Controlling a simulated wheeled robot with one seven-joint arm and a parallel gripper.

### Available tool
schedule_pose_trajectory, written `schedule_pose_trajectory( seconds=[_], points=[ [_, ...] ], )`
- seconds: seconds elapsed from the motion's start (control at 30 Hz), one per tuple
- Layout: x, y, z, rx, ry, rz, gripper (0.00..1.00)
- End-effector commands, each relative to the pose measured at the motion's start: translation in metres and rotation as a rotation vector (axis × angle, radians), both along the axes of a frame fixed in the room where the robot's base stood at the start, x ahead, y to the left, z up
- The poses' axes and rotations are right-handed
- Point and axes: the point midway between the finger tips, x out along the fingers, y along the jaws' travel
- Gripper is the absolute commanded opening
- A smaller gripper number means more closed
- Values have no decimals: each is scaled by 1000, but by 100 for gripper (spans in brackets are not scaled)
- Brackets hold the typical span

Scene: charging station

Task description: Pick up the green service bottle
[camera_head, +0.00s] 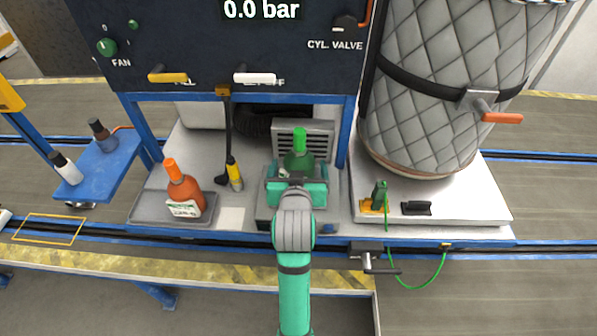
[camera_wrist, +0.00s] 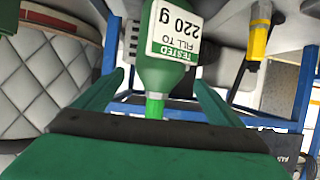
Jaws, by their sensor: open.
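The green service bottle (camera_head: 299,160) stands upright on a tray at the middle of the station's ledge. Its lower part is hidden behind my gripper in the head view. In the wrist view the bottle (camera_wrist: 167,75) appears upside down, with a white label reading "TESTED FILL TO 220 g" and a lighter green neck. My gripper (camera_head: 297,176) is open at the bottle, on its near side. In the wrist view its two fingers (camera_wrist: 158,88) show to the left and right of the bottle, with visible gaps. I cannot tell whether a finger touches it.
An orange bottle (camera_head: 184,189) stands on a tray to the left. A yellow-and-black hanging tool (camera_head: 234,174) is between the bottles. A quilted cylinder (camera_head: 440,100) stands at right, with a small green-and-yellow part (camera_head: 378,198) before it. The dark control panel (camera_head: 215,50) overhangs behind.

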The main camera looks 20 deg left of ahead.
Motion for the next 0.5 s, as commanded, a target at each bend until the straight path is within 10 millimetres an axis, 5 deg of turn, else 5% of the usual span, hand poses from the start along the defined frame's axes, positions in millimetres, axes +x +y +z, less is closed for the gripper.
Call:
schedule_pose_trajectory(
  seconds=[0.3,0.5],
  points=[
    [37,11,-15,0,-1,0,90],
    [43,12,-18,0,-1,0,90]
  ],
)
